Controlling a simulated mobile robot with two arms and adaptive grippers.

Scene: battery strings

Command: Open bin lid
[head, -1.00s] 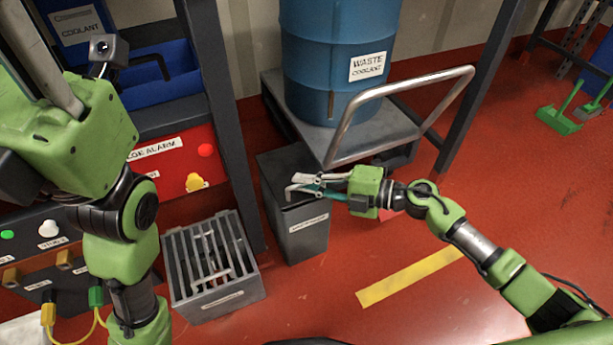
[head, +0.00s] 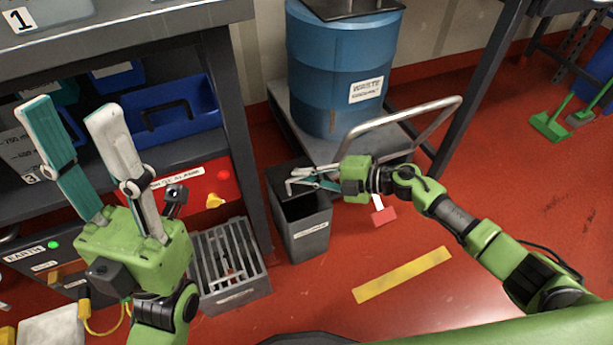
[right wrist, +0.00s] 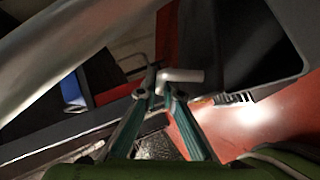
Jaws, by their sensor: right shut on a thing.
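The dark grey bin (head: 304,238) stands on the red floor in the head view, with a white label on its front. Its dark top opening (head: 296,210) shows at the front; the lid (head: 288,178) appears tilted up at the back, partly hidden by my right gripper. My right gripper (head: 292,184) is above the bin, reaching in from the right. In the right wrist view its fingers (right wrist: 163,88) are shut on a pale bent handle (right wrist: 183,76). My left gripper (head: 72,110) is open and empty, pointing up in front of the shelf at the left.
A grey slatted crate (head: 232,292) stands left of the bin. A trolley with a metal handle (head: 405,115) carries a blue waste coolant drum (head: 325,75) behind the bin. A shelf post (head: 240,130) rises left of it.

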